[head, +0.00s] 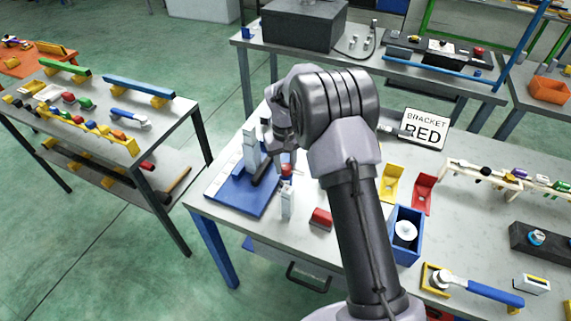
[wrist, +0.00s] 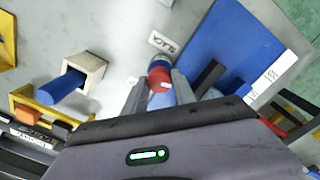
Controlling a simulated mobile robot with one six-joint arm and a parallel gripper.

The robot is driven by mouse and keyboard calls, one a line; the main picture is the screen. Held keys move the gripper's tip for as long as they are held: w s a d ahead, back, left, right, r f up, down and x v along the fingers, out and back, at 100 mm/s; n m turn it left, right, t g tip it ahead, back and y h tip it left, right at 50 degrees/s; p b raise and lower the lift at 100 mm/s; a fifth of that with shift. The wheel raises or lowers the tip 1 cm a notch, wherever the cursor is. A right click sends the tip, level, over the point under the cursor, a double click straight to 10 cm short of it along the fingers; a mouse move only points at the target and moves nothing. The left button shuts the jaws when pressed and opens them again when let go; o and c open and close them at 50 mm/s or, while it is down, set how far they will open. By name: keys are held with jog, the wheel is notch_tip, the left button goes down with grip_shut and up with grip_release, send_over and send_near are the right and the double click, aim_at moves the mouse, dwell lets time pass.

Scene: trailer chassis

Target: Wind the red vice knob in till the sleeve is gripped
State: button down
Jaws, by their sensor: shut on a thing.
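The red vice knob (wrist: 159,77) is between the two fingers of my gripper (wrist: 158,92) in the wrist view, with blue parts above and below it. My gripper is shut on the knob. In the head view the knob (head: 287,170) shows as a small red spot beside my gripper (head: 279,158). The blue base plate (head: 232,192) lies on the near left corner of the bench, with a pale upright block (head: 250,146) on it. A dark bar (wrist: 208,76) lies close to the right finger. I cannot make out the sleeve or whether the vice jaws touch it.
A pale post (head: 287,203) and a red block (head: 320,219) stand close by. A blue bin (head: 405,236) and yellow and red brackets (head: 424,193) are to the right. In the wrist view a pale socket block (wrist: 84,72) holds a blue cylinder at left.

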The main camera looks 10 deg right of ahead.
aim_at(285, 165)
jog(key=m, duration=0.3)
jog(key=shift+m, duration=0.4)
jog(key=m, duration=0.3)
jog(key=shift+m+b, duration=0.3)
jog(key=shift+b, duration=0.1)
jog(key=m+b, duration=0.1)
jog(key=m, duration=0.5)
jog(key=shift+m, duration=0.3)
jog(key=c, duration=1)
grip_release()
notch_tip(285, 165, up, 17)
jog(key=p, duration=0.4)
jog(key=shift+w+r+p, duration=0.15)
jog(key=shift+r+p, duration=0.05)
jog(key=shift+p, duration=0.2)
